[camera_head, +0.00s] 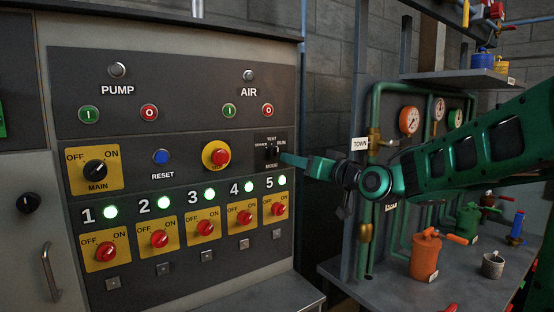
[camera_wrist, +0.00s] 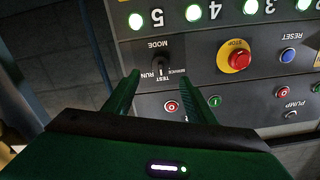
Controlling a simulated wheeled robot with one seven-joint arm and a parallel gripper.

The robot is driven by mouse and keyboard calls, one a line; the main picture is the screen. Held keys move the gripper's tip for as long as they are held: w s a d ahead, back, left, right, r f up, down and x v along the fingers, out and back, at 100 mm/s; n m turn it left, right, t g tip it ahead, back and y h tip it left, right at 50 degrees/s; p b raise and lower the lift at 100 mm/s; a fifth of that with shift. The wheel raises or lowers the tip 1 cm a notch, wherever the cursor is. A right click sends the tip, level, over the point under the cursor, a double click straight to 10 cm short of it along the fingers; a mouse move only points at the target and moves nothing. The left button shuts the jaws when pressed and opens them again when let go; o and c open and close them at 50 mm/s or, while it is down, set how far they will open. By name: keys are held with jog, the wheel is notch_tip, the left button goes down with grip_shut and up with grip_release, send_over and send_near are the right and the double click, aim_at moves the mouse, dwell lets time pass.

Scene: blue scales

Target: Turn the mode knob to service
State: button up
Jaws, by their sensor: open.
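The mode knob (camera_head: 272,152) is small and dark, on a dark plate at the panel's right side marked TEST, SERVICE, RUN and MODE. The green fingers of my gripper (camera_head: 290,158) point at it from the right and partly cover the plate's lower right. In the wrist view the knob (camera_wrist: 171,64) shows upside down, just beyond and between the fingertips of my open gripper (camera_wrist: 164,79). No contact is visible. Which mark the knob points at is too small and dark to tell.
A yellow-backed red stop button (camera_head: 220,155) and blue reset button (camera_head: 161,157) sit left of the knob. Lit green lamps and several red switches (camera_head: 278,209) lie below. At right, a workbench (camera_head: 392,290) carries an orange can (camera_head: 425,255) beside green pipes and gauges.

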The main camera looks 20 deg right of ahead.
aim_at(278, 155)
jog(key=x, duration=1)
jog(key=shift+w, duration=0.2)
jog(key=c, duration=1)
